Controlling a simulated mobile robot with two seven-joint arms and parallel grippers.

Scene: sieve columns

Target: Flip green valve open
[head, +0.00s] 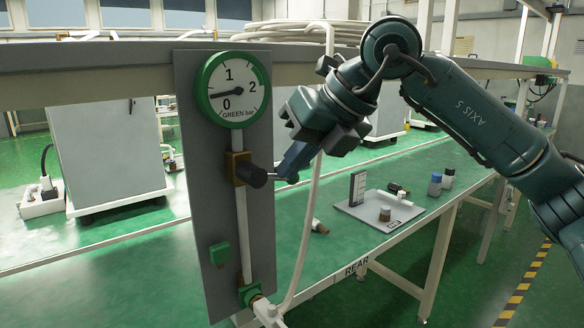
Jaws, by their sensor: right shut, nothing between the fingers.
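The green-rimmed gauge (234,89), marked GREEN bar, is mounted on a grey upright panel (203,150). Its needle points left, between 0 and 1. Below it, a brass valve body (237,166) sits on the white vertical pipe. A dark handle (252,176) sticks out from the valve toward the lower right. My right gripper (285,174) comes in from the right with its fingers shut and empty. Its tips are just right of the handle end; I cannot tell whether they touch. My left gripper is not in view.
A green block (220,253) and a green fitting (250,293) are lower on the panel. A white hose (309,215) runs behind my gripper.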

